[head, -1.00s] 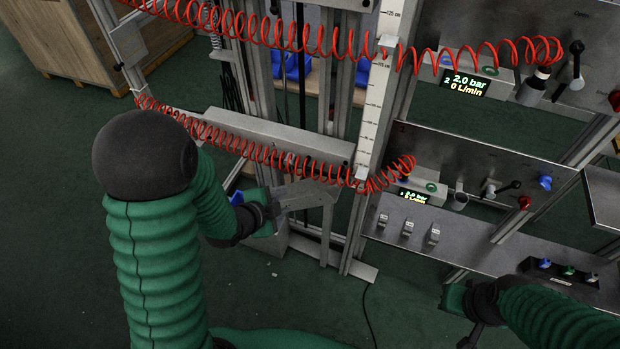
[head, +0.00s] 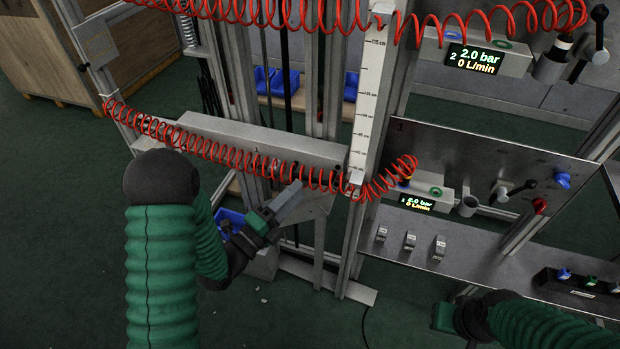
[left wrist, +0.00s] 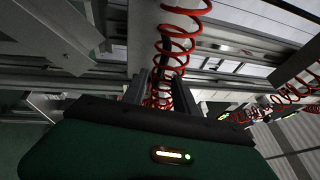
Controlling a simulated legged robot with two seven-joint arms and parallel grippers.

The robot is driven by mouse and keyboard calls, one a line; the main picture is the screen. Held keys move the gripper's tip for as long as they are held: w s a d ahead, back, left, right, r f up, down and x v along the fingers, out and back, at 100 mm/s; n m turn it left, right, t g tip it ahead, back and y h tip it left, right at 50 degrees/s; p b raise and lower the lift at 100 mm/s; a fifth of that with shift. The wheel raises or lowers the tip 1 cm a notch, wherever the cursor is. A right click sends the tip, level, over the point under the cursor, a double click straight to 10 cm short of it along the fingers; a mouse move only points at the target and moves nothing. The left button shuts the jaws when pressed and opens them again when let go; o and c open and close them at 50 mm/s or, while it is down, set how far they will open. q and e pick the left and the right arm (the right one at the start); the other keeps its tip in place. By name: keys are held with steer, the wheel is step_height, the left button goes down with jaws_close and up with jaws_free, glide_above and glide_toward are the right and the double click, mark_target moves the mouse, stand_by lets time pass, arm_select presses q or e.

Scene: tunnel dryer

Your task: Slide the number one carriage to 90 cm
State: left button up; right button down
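The number one carriage appears to be the lower grey horizontal beam (head: 262,142), with a red coiled hose (head: 230,157) along its front. Its right end is beside the white upright scale (head: 372,85); the small lower marks are too blurred to read. A grey plate (head: 312,208) hangs below the beam. My left gripper (head: 292,194) is in front of this plate, just under the beam, fingers angled up to the right.
A lower panel (head: 470,150) marked 1 carries a display (head: 416,203), a black-handled valve (head: 515,190) and knobs. Below it a shelf (head: 470,255) holds several small clips. An upper display (head: 473,58) reads 2.0 bar, 0 L/min. A wooden crate (head: 60,50) stands back left.

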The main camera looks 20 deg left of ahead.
mark_target(310, 180)
arm_select(q)
steer(key=x, duration=0.6)
jaws_close()
steer(key=shift+f, duration=0.1)
steer(key=shift+s+f, duration=0.1)
steer(key=shift+f, duration=0.05)
stand_by(1.0)
